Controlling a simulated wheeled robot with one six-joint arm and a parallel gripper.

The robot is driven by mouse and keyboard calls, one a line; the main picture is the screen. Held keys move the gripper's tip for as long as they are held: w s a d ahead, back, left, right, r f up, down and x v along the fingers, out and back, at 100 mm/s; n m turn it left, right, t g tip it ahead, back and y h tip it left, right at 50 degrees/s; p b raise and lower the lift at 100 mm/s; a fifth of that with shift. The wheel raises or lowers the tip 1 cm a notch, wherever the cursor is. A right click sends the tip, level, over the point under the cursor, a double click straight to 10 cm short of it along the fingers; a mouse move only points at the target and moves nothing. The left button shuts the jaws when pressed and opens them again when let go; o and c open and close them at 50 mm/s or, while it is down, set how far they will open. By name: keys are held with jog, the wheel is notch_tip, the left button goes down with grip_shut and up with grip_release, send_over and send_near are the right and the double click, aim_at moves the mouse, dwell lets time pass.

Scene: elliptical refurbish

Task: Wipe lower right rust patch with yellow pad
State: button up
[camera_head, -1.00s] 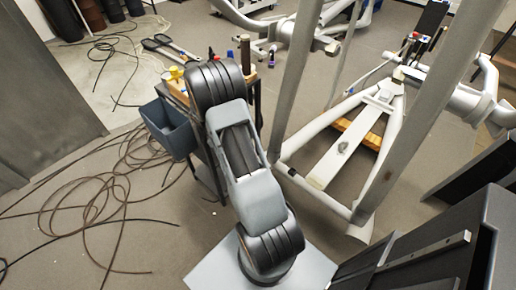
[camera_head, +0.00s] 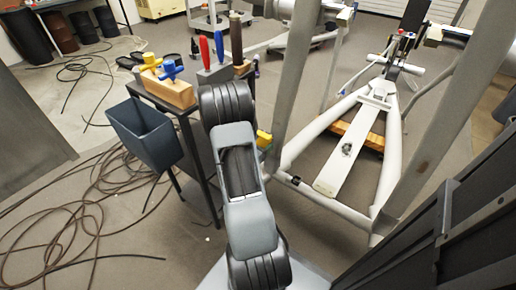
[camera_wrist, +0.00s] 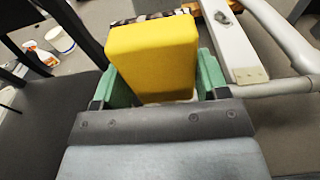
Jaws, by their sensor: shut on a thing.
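My gripper (camera_wrist: 160,72) is shut on the yellow pad (camera_wrist: 152,48), which stands up between its green fingers in the wrist view. In the head view a bit of yellow (camera_head: 263,139) shows just right of my arm, which hides most of the gripper. A brownish rust-like patch (camera_head: 422,166) is on the grey upright post at the right in the head view. A dark patch (camera_head: 347,149) lies on the white centre beam, and it also shows in the wrist view (camera_wrist: 226,17). The pad is apart from both patches.
A dark tool stand (camera_head: 190,110) left of my arm holds a wooden block (camera_head: 172,90) with yellow and blue handles, and red and blue tools. A grey-blue bin (camera_head: 145,134) hangs beside it. Cables (camera_head: 75,215) cover the left floor. Black panels (camera_head: 460,225) stand at right.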

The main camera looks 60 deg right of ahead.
aim_at(277, 130)
jog(key=shift+d, duration=2.95)
jog(key=shift+d+b, duration=0.35)
jog(key=shift+d, duration=0.6)
jog(key=shift+r, duration=0.1)
jog(key=shift+s+r+p, duration=0.15)
jog(key=shift+r+p, duration=0.55)
jog(key=shift+r, duration=0.3)
jog(key=shift+s+r+p, duration=0.15)
jog(key=shift+r+p, duration=0.55)
jog(key=shift+r, duration=0.25)
jog(key=shift+f+b, duration=0.15)
jog(key=shift+b, duration=0.2)
jog(key=f+b, duration=0.1)
jog(key=f, duration=0.1)
jog(key=f+b, duration=0.2)
jog(key=shift+w+d, duration=0.15)
jog(key=shift+d, duration=0.05)
jog(key=shift+c, duration=0.2)
